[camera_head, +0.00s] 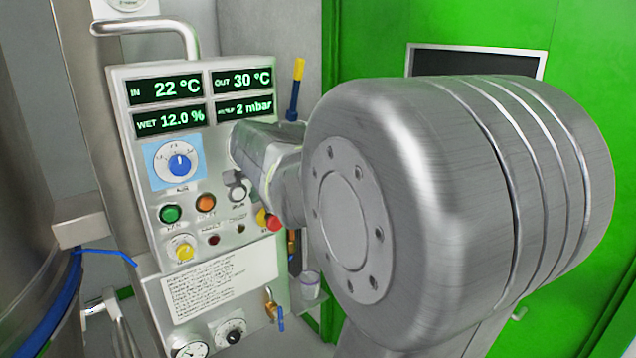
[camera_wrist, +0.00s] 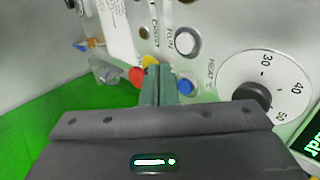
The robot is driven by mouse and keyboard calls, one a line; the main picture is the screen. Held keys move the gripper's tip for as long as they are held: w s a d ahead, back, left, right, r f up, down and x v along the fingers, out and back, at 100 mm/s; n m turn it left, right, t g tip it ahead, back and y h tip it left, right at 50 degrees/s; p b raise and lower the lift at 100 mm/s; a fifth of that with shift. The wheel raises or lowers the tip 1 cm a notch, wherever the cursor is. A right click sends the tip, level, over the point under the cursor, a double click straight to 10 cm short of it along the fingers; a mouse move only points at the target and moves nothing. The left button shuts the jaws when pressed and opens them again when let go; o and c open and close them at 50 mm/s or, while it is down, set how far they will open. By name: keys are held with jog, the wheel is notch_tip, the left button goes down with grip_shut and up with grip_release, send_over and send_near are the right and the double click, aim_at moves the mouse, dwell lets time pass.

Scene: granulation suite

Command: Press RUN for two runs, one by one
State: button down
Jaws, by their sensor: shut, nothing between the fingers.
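An orange button (camera_head: 206,202) is right of the green one, with a yellow knob (camera_head: 185,252) below. A red mushroom button (camera_head: 272,222) is at the panel's right edge. Displays read 22 °C, 30 °C, 12.0 % and 2 mbar. A steel vessel (camera_head: 25,200) stands left.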

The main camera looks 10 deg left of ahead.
aim_at(240, 197)
jog(key=shift+w+a+f+p, duration=0.25)
jog(key=shift+w+a+f, duration=0.15)
jog(key=shift+w+a, duration=0.4)
jog(key=shift+w+a+f+p, duration=0.25)
jog(key=shift+w+a+f, duration=0.15)
jog(key=shift+w+a, duration=0.35)
jog(key=shift+w+a+f+p, duration=0.25)
jog(key=shift+w+a+f, duration=0.25)
jog(key=shift+a, duration=0.45)
jog(key=shift+w+r, duration=0.15)
